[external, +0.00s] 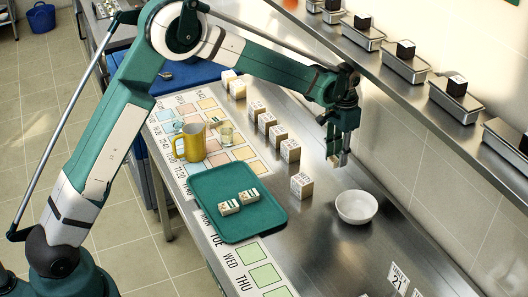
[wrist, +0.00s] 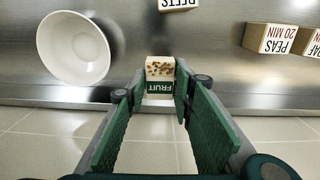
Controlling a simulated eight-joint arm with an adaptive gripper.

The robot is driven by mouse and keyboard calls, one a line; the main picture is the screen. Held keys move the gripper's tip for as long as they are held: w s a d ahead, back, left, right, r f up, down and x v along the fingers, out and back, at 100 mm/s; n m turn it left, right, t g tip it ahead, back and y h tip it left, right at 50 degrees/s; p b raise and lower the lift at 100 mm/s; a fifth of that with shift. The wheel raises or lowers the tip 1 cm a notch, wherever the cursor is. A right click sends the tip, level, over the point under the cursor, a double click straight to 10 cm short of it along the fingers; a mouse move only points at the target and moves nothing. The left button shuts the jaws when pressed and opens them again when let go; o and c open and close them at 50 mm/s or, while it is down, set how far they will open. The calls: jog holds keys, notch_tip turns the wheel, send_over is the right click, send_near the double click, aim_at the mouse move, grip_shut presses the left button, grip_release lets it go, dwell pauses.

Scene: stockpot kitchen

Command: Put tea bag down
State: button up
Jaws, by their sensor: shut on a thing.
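In the wrist view, a small cream block with a speckled face and a green FRUIT label (wrist: 160,68) sits between my fingertips; it looks like the tea bag. My gripper (wrist: 160,88) is shut on it. In the external view my gripper (external: 338,160) hangs above the steel counter, behind and left of the white bowl (external: 357,207). The held tea bag is small and hard to make out there. The bowl also shows at the upper left of the wrist view (wrist: 75,48), apart from the tea bag.
A green tray (external: 262,222) holds two small packets (external: 230,208). A yellow mug (external: 190,143) and a glass (external: 227,134) stand on the colored chart. Several labelled blocks line the counter, one (external: 302,186) near the bowl.

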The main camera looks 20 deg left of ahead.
jog(key=shift+a, duration=0.1)
dwell(0.3)
jog(key=shift+s+a, duration=0.1)
jog(key=shift+a, duration=0.5)
jog(key=s+a+r+b, duration=0.1)
jog(key=s+a, duration=0.2)
jog(key=a, duration=0.6)
jog(key=s+a+b, duration=0.1)
jog(key=s+a, duration=0.2)
jog(key=a, duration=0.6)
send_over(226, 193)
jog(key=shift+f+b, duration=0.15)
jog(key=shift+b, duration=0.25)
jog(key=shift+f, duration=0.15)
jog(key=shift+f, duration=2.8)
jog(key=shift+f+b, duration=0.45)
jog(key=shift+f, duration=1.6)
jog(key=shift+f, duration=0.2)
